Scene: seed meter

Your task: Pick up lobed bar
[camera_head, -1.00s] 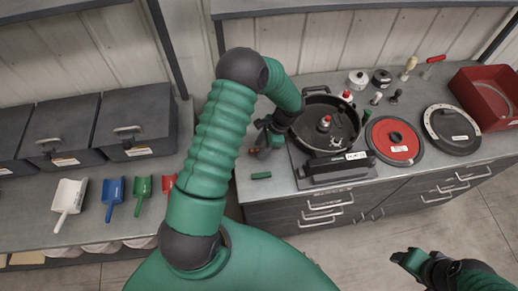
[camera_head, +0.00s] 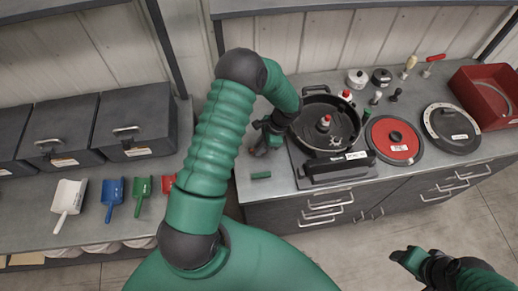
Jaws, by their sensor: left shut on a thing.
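My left gripper (camera_head: 262,143) is low over the left end of the right-hand bench, just left of the round black seed meter housing (camera_head: 313,136). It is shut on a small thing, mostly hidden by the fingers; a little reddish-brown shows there. I cannot tell its shape or whether it is the lobed bar. A short green bar (camera_head: 261,175) lies on the bench in front of this gripper, apart from it. My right gripper (camera_head: 408,260) is at the lower right, over the floor in front of the cabinet; its jaw opening is unclear.
Right of the housing lie a red disc (camera_head: 392,150) and a dark round cover (camera_head: 465,140), with a red bin (camera_head: 488,94) behind. Small knobs and tools stand at the back. Scoops (camera_head: 70,197) and dark boxes (camera_head: 130,120) occupy the left bench.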

